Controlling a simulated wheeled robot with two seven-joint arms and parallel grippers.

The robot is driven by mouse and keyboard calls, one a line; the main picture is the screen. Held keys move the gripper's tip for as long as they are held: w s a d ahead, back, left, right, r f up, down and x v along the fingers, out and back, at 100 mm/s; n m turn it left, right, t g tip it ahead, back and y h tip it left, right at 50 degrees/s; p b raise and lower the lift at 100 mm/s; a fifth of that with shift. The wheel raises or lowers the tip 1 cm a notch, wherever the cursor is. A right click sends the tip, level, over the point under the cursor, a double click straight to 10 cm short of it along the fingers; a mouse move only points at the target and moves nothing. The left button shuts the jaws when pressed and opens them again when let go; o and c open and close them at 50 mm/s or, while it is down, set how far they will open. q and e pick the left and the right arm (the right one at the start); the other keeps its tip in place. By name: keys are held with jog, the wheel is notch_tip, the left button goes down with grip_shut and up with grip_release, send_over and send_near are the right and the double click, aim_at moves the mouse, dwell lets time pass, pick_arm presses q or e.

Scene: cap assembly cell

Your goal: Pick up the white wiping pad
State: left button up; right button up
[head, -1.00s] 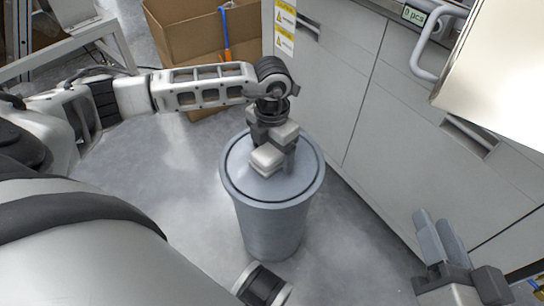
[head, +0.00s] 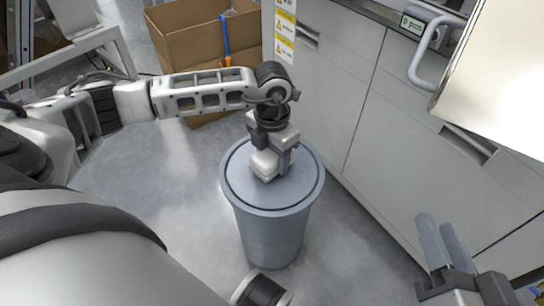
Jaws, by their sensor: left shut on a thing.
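The white wiping pad (head: 264,163) is a small pale block above the round grey lid of a bin (head: 240,197). My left gripper (head: 272,158) points down over the lid and is shut on the pad. The gripper hides part of the pad, and I cannot tell whether the pad still touches the lid. My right gripper (head: 441,240) is at the lower right, away from the bin, with its two grey fingers side by side. I cannot tell whether they are apart, and I see nothing between them.
Grey cabinets (head: 400,130) with handles stand close to the right of the bin. A cardboard box (head: 185,50) with an orange-and-blue tool is behind my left arm. A pale panel (head: 505,80) fills the upper right. Floor left of the bin is clear.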

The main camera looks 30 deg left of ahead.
pick_arm(q)
jog(key=s+r+p, duration=0.1)
jog(key=r, duration=0.1)
jog(key=s+r+p, duration=0.1)
jog(key=s+r, duration=0.1)
jog(key=r, duration=0.1)
jog(key=s+r+p, duration=0.1)
jog(key=r, duration=0.1)
jog(key=shift+s+a+r, duration=0.2)
jog(key=shift+a, duration=0.15)
jog(key=s+r+p, duration=0.2)
jog(key=s+r, duration=0.2)
jog(key=s, duration=0.5)
jog(key=shift+s+a, duration=0.25)
jog(key=shift+a, duration=0.2)
pick_arm(e)
jog(key=shift+s+d+f+n+g+h, duration=0.2)
jog(key=shift+d+f+n+g+h, duration=0.45)
jog(key=shift+f+n+h, duration=0.3)
